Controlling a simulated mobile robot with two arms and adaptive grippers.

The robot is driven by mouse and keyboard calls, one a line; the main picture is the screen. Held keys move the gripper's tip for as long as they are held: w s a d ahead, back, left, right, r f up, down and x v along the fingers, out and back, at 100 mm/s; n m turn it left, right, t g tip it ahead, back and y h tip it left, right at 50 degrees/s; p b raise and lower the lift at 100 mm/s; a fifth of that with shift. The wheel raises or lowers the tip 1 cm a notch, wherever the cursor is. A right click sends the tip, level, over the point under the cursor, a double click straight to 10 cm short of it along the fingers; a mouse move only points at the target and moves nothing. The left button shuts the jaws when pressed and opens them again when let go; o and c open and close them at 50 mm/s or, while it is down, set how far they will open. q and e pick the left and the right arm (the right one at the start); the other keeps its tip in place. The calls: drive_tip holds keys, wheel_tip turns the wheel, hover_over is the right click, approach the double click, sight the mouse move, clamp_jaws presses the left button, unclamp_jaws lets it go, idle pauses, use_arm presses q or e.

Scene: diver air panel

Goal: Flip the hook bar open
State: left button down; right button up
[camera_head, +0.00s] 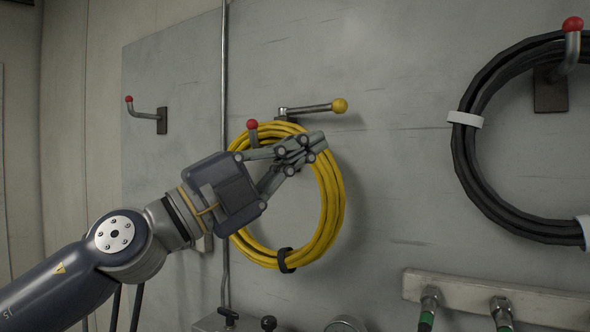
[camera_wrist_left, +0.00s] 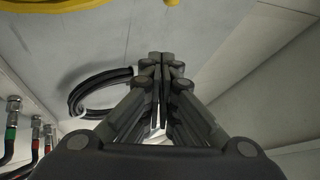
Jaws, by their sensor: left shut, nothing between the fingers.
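The hook bar (camera_head: 309,109) is a thin metal rod with a yellow ball (camera_head: 340,105) at its right end. It lies nearly level above the yellow hose coil (camera_head: 329,207), its left end at a small wall mount. The coil hangs by a hook with a red ball tip (camera_head: 252,126). My left gripper (camera_head: 316,141) is shut and empty in front of the coil's upper part, below the hook bar and apart from the yellow ball. It hides part of the coil. In the left wrist view my closed fingers (camera_wrist_left: 160,58) show. My right gripper is not in view.
A black hose coil (camera_head: 466,150) hangs on another red-tipped hook (camera_head: 571,45) at right. An empty red-tipped hook (camera_head: 148,113) is at left. A thin vertical pipe (camera_head: 224,70) runs behind my gripper. Hose fittings (camera_head: 430,296) sit at lower right. The wall right of the yellow ball is clear.

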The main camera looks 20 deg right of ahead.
use_arm(q)
drive_tip(key=shift+s+a+f, duration=0.25)
drive_tip(key=shift+s+a, duration=0.4)
drive_tip(key=shift+s, duration=0.05)
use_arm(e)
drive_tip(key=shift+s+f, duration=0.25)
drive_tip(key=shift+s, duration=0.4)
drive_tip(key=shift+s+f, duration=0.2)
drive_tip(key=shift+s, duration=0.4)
use_arm(q)
drive_tip(key=shift+s, duration=0.1)
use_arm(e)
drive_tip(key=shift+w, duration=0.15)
